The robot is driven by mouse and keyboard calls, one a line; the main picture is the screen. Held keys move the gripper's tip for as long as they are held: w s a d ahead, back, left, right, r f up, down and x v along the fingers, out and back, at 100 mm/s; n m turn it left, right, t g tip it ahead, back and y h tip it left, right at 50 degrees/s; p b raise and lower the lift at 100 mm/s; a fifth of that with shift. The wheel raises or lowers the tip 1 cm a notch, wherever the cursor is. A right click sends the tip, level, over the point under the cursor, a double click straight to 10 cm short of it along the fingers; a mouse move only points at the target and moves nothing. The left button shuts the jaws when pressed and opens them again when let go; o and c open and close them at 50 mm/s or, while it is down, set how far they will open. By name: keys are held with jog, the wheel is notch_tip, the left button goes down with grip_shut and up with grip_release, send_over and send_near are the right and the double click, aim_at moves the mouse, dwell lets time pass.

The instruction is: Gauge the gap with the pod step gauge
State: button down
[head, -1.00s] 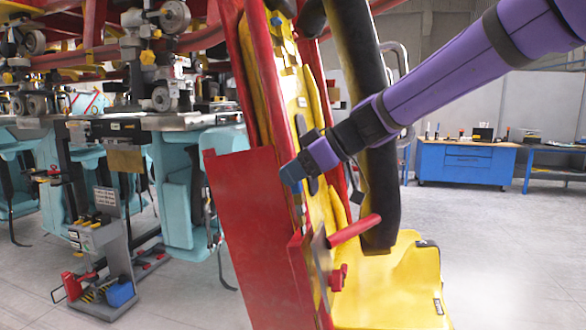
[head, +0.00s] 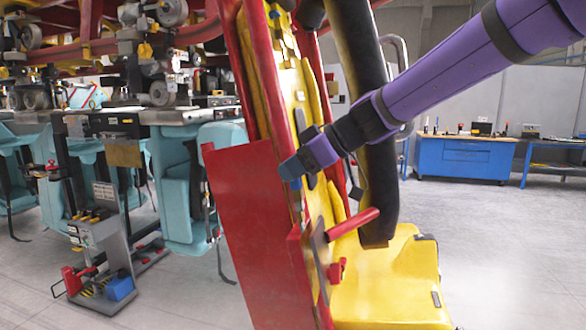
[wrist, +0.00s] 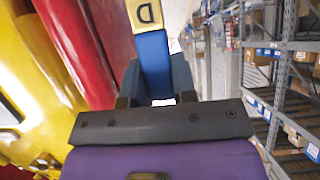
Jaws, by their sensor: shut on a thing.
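The pod step gauge shows in the wrist view as a blue bar (wrist: 153,62) with a yellow end block (wrist: 145,14) marked "D". My gripper (wrist: 157,95) is shut on the blue bar, and the yellow end points away from me. In the head view my gripper (head: 293,170) is at the red frame edge of the tall yellow and red pod (head: 318,210), with a little blue at its tip. The gauge's far end is hidden there. The gap itself is not clear, and I cannot tell whether the gauge touches its sides.
A red panel (head: 250,230) stands left of the pod, and a red bar (head: 352,225) sticks out below my gripper. A thick black padded bar (head: 380,200) is close to my arm. Teal seats and a grey tool stand (head: 102,235) are left. Open floor lies right.

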aim_at(302, 201)
jog(key=shift+s+d+f, duration=0.1)
jog(key=shift+d+f, duration=0.15)
jog(key=shift+f, duration=0.9)
jog(key=shift+s+d+f, duration=0.1)
jog(key=shift+d+f, duration=0.15)
jog(key=shift+f, duration=0.95)
jog(key=shift+s+d+f, duration=0.1)
jog(key=shift+d+f, duration=0.15)
jog(key=shift+f, duration=0.9)
dwell(3.2)
jog(key=shift+a+r, duration=0.1)
dwell(1.2)
